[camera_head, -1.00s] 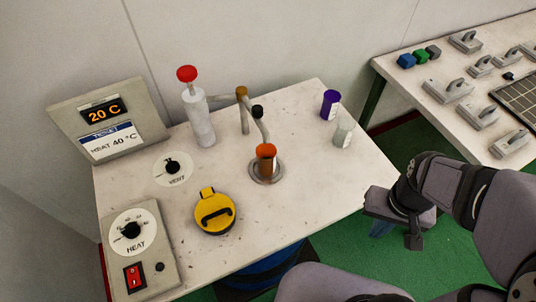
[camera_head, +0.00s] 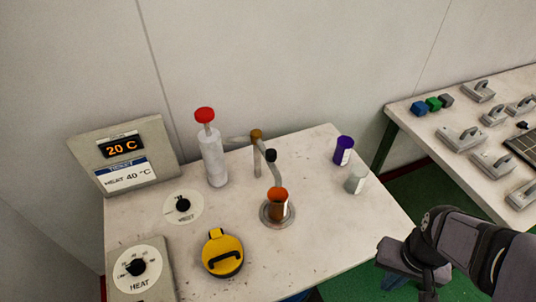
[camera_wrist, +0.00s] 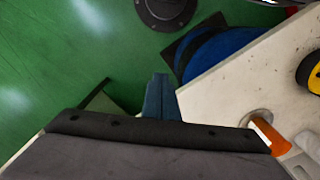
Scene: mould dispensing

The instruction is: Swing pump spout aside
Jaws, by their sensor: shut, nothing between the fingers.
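The pump is a white cylinder (camera_head: 214,162) with a red knob (camera_head: 204,115) on top, at the back of the table. A pipe leads from it to a post with a brown cap (camera_head: 256,135). The curved grey spout (camera_head: 275,172) carries a black knob (camera_head: 271,155) and runs down to an orange-brown cup-like piece (camera_head: 278,200), which stands over a round metal ring (camera_head: 266,218) in the table top. My gripper (camera_head: 391,283) is off the table's right front edge, well apart from the spout. Its bluish fingers (camera_wrist: 160,78) are shut and empty in the wrist view.
A purple cup (camera_head: 344,150) and a pale cup (camera_head: 356,179) stand at right. Another table (camera_head: 455,165) holds trowel-like tools and small blocks.

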